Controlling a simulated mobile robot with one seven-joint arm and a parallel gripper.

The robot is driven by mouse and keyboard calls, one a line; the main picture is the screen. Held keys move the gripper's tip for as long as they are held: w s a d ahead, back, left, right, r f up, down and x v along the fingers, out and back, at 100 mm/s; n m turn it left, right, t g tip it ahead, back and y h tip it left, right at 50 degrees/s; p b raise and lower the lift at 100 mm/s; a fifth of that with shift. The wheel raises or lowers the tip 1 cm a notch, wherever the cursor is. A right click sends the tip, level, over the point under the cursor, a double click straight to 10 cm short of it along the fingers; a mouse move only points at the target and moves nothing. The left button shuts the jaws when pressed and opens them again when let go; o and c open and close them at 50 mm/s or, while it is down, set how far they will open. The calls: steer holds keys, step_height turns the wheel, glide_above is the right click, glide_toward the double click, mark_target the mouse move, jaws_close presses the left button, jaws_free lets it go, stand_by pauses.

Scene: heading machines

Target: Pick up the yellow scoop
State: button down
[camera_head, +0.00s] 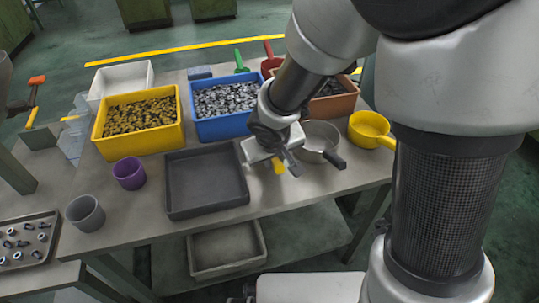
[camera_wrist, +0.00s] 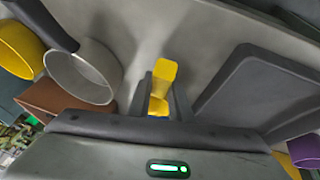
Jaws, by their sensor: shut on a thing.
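A dark tray (camera_head: 178,209) lies left of the gripper. A grey pan (camera_head: 318,132) with a black handle and a yellow pan (camera_head: 368,122) stand to the right. Yellow (camera_head: 156,141), blue (camera_head: 213,129) and brown (camera_head: 347,103) bins stand behind. A purple cup (camera_head: 129,174) is further left.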

step_height(320, 180, up, 10)
steer(key=p, duration=0.5)
stand_by(1.0)
